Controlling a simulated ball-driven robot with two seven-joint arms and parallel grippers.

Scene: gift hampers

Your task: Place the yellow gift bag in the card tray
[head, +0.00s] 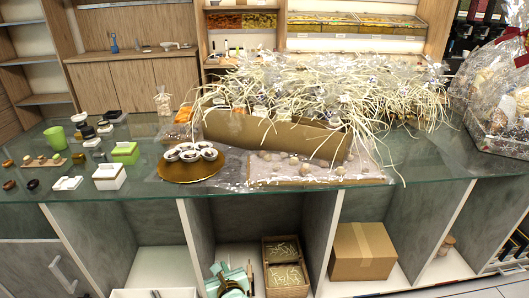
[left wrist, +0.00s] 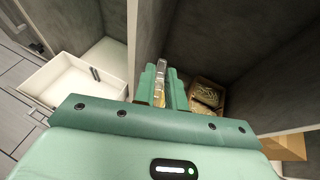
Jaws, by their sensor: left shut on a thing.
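My left gripper (head: 232,279) is low at the front of the counter, before the middle open shelf bay. In the left wrist view, its two green fingers (left wrist: 162,88) are closed on a narrow yellow and pale thing (left wrist: 159,97), which I take for the yellow gift bag. Most of the bag is hidden by the fingers, and I cannot make it out in the head view. An open brown two-part tray with pale shreds (head: 286,240) stands in that bay, just right of the gripper; it also shows in the left wrist view (left wrist: 222,88). My right gripper is not in view.
A shut cardboard box (head: 363,252) stands in the bay to the right. An open white drawer (left wrist: 60,98) juts out left of my gripper. Upright shelf walls divide the bays. The glass counter above holds cups, a gold board (head: 185,178) and a long carton of straw (head: 270,133).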

